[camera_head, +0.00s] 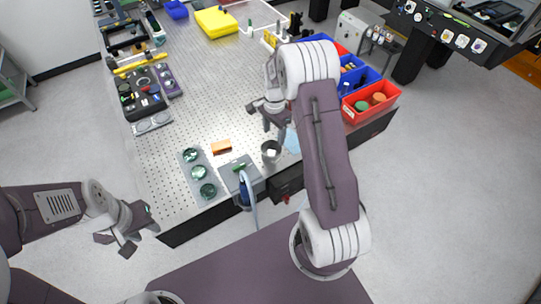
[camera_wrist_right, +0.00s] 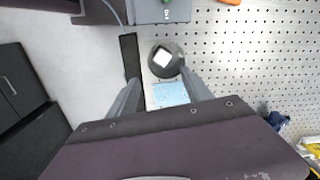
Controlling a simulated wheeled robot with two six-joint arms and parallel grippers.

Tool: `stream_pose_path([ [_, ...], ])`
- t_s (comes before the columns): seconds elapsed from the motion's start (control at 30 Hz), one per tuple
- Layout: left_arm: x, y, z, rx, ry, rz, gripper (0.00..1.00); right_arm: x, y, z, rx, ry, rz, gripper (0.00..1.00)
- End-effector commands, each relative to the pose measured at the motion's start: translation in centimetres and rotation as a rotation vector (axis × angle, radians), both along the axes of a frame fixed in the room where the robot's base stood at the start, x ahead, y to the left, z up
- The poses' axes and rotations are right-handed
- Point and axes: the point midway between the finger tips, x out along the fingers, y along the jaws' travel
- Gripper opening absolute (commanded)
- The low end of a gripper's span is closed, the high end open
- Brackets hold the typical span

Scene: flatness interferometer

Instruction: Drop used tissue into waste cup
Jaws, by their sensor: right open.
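The waste cup (camera_head: 271,151) is a round grey cup on the perforated table near its front edge. In the right wrist view the cup (camera_wrist_right: 154,70) shows from above, with a white square piece (camera_wrist_right: 163,57) inside it, perhaps a tissue. A light blue sheet (camera_head: 291,141) lies flat beside the cup and also shows in the wrist view (camera_wrist_right: 170,94). My right gripper (camera_head: 268,119) is open and empty above the table, close to the cup and sheet. My left gripper (camera_head: 124,238) appears open and empty, off the table's left front corner.
A grey tray with several green glass discs (camera_head: 191,154) and an orange block (camera_head: 221,146) lie left of the cup. Red bin (camera_head: 358,119) and blue bins are at right.

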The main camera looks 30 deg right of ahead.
Motion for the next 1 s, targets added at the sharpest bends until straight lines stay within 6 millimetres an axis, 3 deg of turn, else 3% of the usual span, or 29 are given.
stream_pose_path([
  [0.13, 0.0, 0.0, -1.3, 0.000, 0.000, 0.000, 0.36, 0.1, -0.1, 2.9, -0.001, -0.005, 0.000, 0.59],
  [0.3, 0.0, 0.0, -1.6, 0.000, 0.000, 0.000, 0.36, 0.0, -0.1, 4.8, 0.000, -0.001, 0.000, 0.59],
  [0.93, 0.0, 0.0, -1.5, 0.000, 0.000, 0.000, 0.36, -0.1, 0.0, 5.0, 0.001, 0.001, 0.000, 0.59],
  [1.0, 0.0, 0.0, -2.3, 0.000, 0.000, 0.000, 0.36, 0.1, 0.4, 4.5, 0.000, -0.004, 0.011, 0.59],
])
